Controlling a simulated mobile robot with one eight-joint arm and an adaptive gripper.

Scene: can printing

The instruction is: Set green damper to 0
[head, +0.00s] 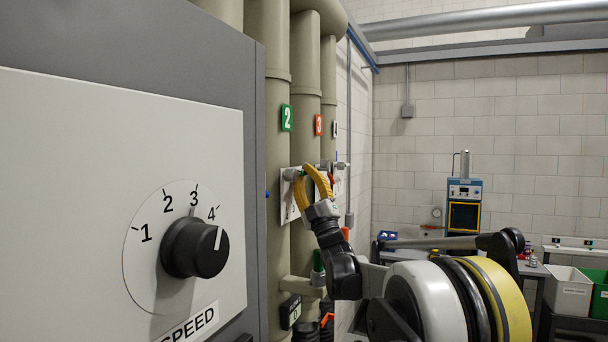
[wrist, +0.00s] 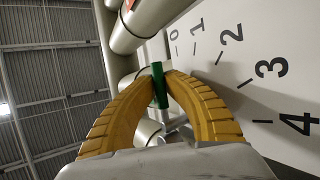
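The green damper handle (wrist: 159,86) is a short green bar in the middle of the wrist view. My gripper (wrist: 160,77) has its two yellow fingers on either side of it, the tips closed against it. A white scale plate (wrist: 225,75) marked 0 to 4 lies to the right. The 0 is the mark closest to the handle in the picture, but I cannot tell exactly which mark it points to.
A large panel with a black speed knob (head: 194,248) fills the left. Benches with a blue machine (head: 464,192) and a white bin (head: 568,292) are at the far right.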

